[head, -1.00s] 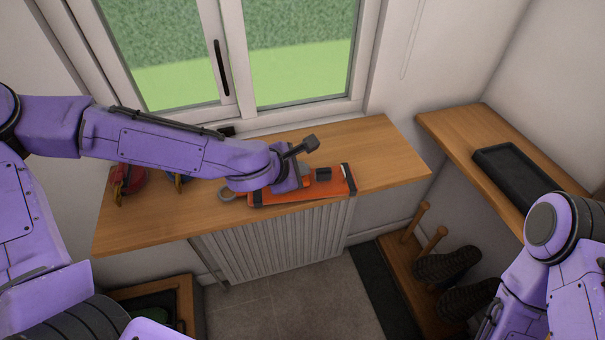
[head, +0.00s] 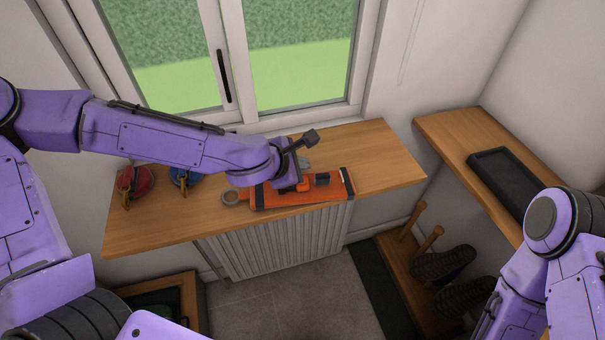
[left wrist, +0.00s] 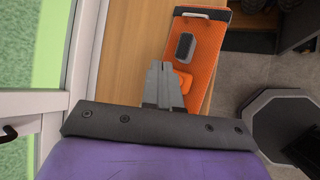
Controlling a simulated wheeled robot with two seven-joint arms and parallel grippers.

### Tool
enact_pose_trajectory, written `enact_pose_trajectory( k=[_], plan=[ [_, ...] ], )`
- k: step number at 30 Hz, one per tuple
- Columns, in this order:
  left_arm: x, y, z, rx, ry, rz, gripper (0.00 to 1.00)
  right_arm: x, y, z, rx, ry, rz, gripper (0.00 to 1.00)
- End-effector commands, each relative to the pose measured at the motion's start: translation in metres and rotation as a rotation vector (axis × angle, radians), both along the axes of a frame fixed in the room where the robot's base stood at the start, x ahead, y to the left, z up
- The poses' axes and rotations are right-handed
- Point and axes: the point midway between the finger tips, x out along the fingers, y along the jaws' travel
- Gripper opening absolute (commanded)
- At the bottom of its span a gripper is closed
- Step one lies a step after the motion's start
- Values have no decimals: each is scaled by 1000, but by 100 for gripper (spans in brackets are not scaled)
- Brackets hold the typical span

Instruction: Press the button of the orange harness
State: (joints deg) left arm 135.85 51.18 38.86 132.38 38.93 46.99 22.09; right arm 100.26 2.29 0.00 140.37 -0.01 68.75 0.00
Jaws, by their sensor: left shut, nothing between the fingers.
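The orange harness (head: 330,190) lies on the wooden bench top below the window, with black bands at its ends and a grey ring at its left. In the left wrist view the harness (left wrist: 206,65) shows a dark grey block and, beside the fingertips, a small raised orange piece (left wrist: 186,82) that looks like the button. My left gripper (head: 288,188) is shut and empty over the harness, pointing down. In the left wrist view its fingertips (left wrist: 160,66) appear just left of the orange piece; I cannot tell whether they touch it. My right gripper is out of view.
A red round item (head: 137,182) and a blue one (head: 186,180), both with brass-coloured clips, lie on the bench's left part. A black tray (head: 506,180) is on the right shelf; dark boots (head: 443,262) are below. The bench's right end is clear.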

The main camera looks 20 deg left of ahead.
Motion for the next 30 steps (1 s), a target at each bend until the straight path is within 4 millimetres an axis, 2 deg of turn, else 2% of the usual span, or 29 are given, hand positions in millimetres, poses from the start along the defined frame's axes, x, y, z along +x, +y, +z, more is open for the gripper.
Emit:
enact_pose_trajectory(
  k=[1, 8, 30],
  plan=[
    [0, 0, 11, 0, 0, 0, 0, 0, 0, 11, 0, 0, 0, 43],
    [0, 0, 31, 0, 0, 0, 0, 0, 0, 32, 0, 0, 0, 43],
    [0, 0, 29, 0, 0, 0, 0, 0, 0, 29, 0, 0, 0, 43]
  ],
)
